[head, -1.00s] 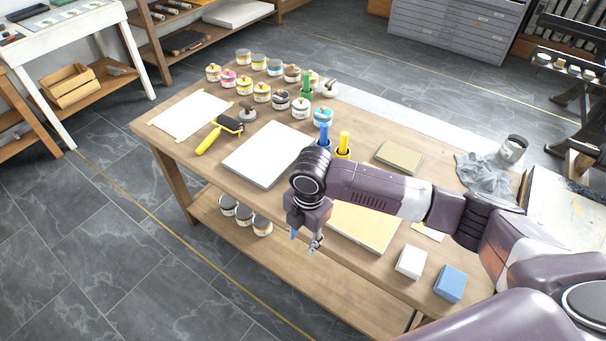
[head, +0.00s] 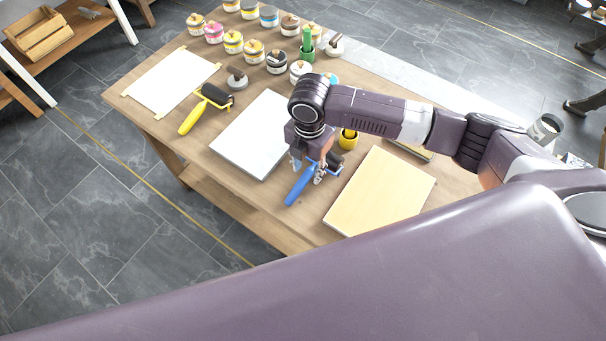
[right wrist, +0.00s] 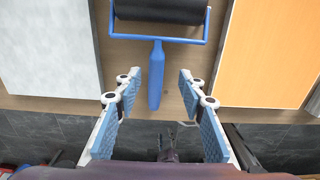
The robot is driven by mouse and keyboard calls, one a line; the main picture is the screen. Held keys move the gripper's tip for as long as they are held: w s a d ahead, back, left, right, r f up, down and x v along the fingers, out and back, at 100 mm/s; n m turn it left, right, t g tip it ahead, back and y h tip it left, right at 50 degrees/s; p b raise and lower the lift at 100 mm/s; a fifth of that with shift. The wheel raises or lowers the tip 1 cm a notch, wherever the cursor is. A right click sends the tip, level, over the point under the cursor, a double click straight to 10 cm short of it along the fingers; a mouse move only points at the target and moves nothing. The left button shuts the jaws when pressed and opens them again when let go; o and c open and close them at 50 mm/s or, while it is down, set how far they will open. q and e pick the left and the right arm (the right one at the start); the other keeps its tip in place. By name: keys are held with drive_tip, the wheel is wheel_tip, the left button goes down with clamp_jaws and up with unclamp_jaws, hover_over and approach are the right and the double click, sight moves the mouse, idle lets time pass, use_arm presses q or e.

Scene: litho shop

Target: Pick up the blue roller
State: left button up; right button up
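The blue roller lies on the wooden table between the grey-white slab and the pale wood board, its blue handle (head: 298,188) toward the table's front edge. In the right wrist view its blue handle (right wrist: 156,75) points down the picture, with a blue frame and black roller drum at the top, partly cut off. My right gripper (head: 308,171) is above the handle, partly covering the roller. In the right wrist view the open fingertips (right wrist: 158,83) are on either side of the handle, with visible gaps.
The grey-white slab (head: 245,140) lies left of the roller, the pale wood board (head: 380,193) right of it. A yellow cup (head: 347,139) stands behind. A yellow-handled roller (head: 205,107), white paper (head: 160,80) and several jars stand farther off. My own purple arm fills the bottom.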

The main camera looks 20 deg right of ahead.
sight(308, 173)
drive_tip(key=f, duration=0.1)
drive_tip(key=w+f+p, duration=0.1)
drive_tip(key=f, duration=0.1)
drive_tip(key=shift+d+f, duration=0.2)
wheel_tip(308, 173, down, 2)
drive_tip(key=c, duration=0.5)
use_arm(q)
drive_tip(key=shift+s+d+r, duration=0.1)
drive_tip(key=shift+s+r, duration=0.3)
drive_tip(key=shift+r, duration=0.25)
use_arm(e)
clamp_jaws()
